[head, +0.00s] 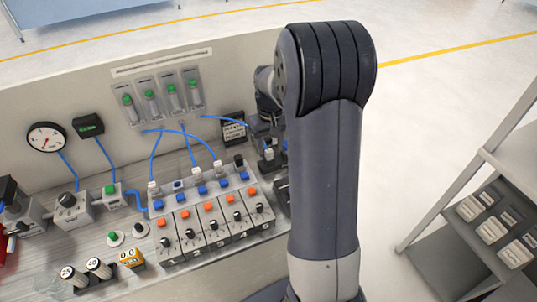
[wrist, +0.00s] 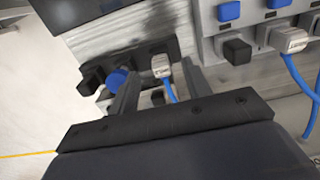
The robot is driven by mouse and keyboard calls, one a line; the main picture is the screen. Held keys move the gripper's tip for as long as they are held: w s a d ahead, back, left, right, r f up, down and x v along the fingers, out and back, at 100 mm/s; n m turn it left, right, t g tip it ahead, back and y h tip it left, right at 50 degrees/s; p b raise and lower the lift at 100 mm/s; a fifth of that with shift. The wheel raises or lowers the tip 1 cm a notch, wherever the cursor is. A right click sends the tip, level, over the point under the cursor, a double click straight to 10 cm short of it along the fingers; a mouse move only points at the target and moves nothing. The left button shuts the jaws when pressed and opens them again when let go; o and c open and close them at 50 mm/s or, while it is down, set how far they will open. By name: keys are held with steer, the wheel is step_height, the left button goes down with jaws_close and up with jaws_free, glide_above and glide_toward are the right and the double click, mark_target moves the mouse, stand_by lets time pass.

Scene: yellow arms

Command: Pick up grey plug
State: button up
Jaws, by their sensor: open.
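A grey plug (wrist: 161,66) with a blue tube sits in a dark holder (wrist: 158,48) in the wrist view. My gripper (wrist: 157,75) is open, and its two fingers reach toward the holder with the grey plug showing between them. I cannot tell whether either finger touches it. A second grey plug (wrist: 290,40) with a blue tube is on the panel at the upper right. In the head view, my arm hides most of the holder and the gripper.
A black plug (wrist: 92,80) and a blue plug (wrist: 118,78) sit left of the grey one. A black plug (wrist: 236,51) is on the panel to the right. The numbered valve block (head: 215,225) stands left of my arm. Blue tubes (head: 193,136) hang over it.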

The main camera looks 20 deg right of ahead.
mark_target(270, 152)
steer(key=shift+w+f+p, duration=0.15)
steer(key=shift+f+p, duration=0.3)
steer(key=shift+f, duration=1.85)
steer(key=shift+c, duration=0.6)
jaws_close()
